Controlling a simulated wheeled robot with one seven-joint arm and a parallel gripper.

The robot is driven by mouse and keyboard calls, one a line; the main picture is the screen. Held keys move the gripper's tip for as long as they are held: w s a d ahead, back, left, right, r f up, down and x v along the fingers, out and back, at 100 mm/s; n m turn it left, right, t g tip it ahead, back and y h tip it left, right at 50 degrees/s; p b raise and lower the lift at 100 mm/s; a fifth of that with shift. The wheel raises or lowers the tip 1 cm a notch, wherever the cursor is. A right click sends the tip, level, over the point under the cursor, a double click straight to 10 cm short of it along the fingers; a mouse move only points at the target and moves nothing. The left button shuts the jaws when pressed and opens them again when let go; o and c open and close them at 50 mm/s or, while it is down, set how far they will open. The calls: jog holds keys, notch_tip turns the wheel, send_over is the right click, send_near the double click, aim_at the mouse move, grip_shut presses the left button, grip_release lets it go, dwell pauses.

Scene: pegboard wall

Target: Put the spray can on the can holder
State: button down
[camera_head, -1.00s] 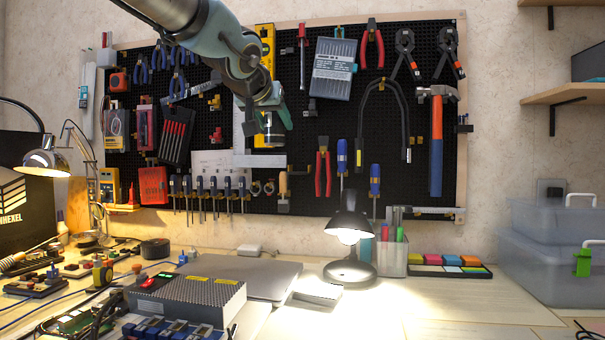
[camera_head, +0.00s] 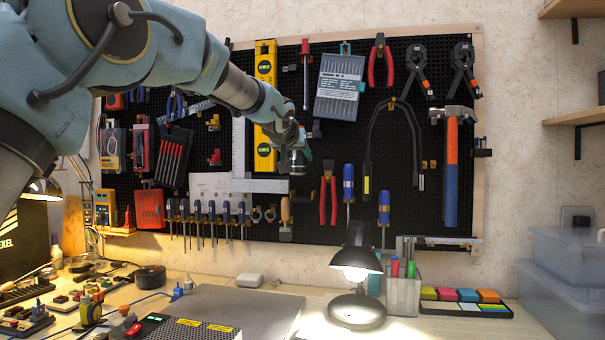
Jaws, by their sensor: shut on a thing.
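My gripper (camera_head: 297,146) is in front of the pegboard, just right of the yellow level. It is shut on a small, dark and silver cylinder, apparently the spray can (camera_head: 298,164). Only the lower end of the can shows below the jaws, and it hangs roughly upright. The gripper and wrist hide the rest. I cannot pick out the can holder for certain among the small fittings on the board. Whether the can touches anything behind it is unclear.
The pegboard (camera_head: 335,222) carries a yellow level (camera_head: 265,62), a hammer (camera_head: 451,155), red pliers (camera_head: 328,200) and several screwdrivers. A lit lamp (camera_head: 356,268) and a pen cup (camera_head: 403,292) stand below. Bare board lies just right of the can.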

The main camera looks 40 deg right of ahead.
aim_at(305, 184)
jog(key=w+d+p, duration=0.2)
jog(key=w+d, duration=0.1)
jog(key=d, duration=0.2)
jog(key=shift+s+a+f+b, duration=0.15)
jog(key=shift+f+b, duration=0.3)
jog(key=shift+f, duration=1.1)
jog(key=shift+a+f+b, duration=0.15)
jog(key=shift+f+b, duration=0.3)
jog(key=shift+f, duration=1.05)
jog(key=shift+d+f, duration=0.1)
jog(key=shift+f, duration=0.25)
jog(key=shift+f, duration=0.15)
jog(key=c, duration=0.5)
grip_release()
